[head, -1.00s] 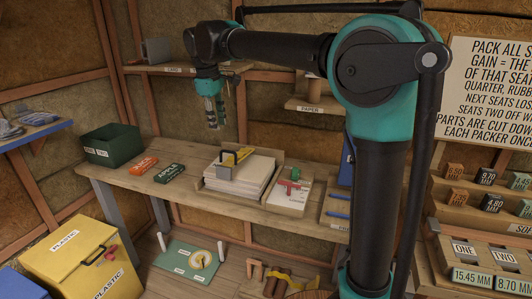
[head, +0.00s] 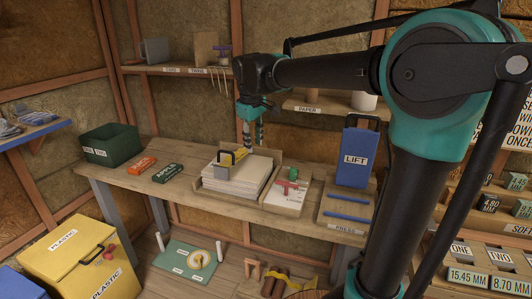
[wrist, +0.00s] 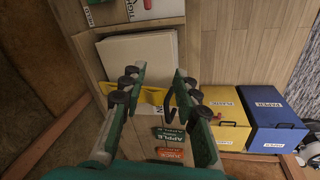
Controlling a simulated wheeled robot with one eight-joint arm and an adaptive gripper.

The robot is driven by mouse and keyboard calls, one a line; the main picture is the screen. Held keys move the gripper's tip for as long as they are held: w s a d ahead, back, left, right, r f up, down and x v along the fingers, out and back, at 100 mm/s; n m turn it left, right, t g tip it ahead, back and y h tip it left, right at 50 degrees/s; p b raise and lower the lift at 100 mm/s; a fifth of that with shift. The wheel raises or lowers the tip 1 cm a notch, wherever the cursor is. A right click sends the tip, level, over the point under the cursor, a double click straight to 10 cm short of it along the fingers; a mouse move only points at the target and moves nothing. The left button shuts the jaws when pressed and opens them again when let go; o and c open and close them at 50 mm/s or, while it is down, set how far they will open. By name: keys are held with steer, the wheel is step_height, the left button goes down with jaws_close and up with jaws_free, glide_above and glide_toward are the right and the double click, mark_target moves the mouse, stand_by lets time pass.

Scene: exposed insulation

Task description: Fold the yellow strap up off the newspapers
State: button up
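The newspapers (head: 240,180) are a pale stack in a low wooden holder on the bench; they also show in the wrist view (wrist: 140,50). In the wrist view the strap (wrist: 150,96) shows between and beyond my fingers. My gripper (head: 253,146) points down over the back of the stack, close to the strap in the picture. In the wrist view my gripper (wrist: 158,75) has its fingers apart and nothing held. Contact with the strap cannot be told.
A tray with a red clamp-like piece (head: 287,186) and green block (head: 293,173) adjoins the stack on the right. A blue LIFT box (head: 355,155) stands farther right. Orange (head: 142,165) and green (head: 167,173) boxes lie left. The wall shelf (head: 185,70) is behind.

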steer(key=shift+m, duration=0.7)
steer(key=d+f, duration=0.1)
steer(key=d, duration=0.1)
steer(key=s+d+f, duration=0.1)
steer(key=d+f, duration=0.1)
steer(key=shift+s+f, duration=0.1)
steer(key=shift+f, duration=0.15)
steer(key=shift+a+n, duration=0.2)
steer(key=shift+n, duration=0.1)
steer(key=c, duration=0.4)
steer(key=a+r+n, duration=0.1)
steer(key=a+n, duration=0.1)
steer(key=n, duration=0.2)
steer(key=a+r+n+t, duration=0.1)
steer(key=a+n, duration=0.2)
steer(key=n, duration=0.1)
steer(key=a+r+n+h, duration=0.1)
steer(key=a+n, duration=0.2)
steer(key=n, duration=0.1)
steer(key=shift+a+r, duration=0.1)
jaws_close()
steer(key=n+t, duration=0.2)
steer(key=n, duration=0.9)
glide_toward(229, 163)
steer(key=f, duration=0.1)
steer(key=w+f, duration=0.1)
steer(key=f, duration=0.1)
steer(key=shift+w+f+h, duration=0.3)
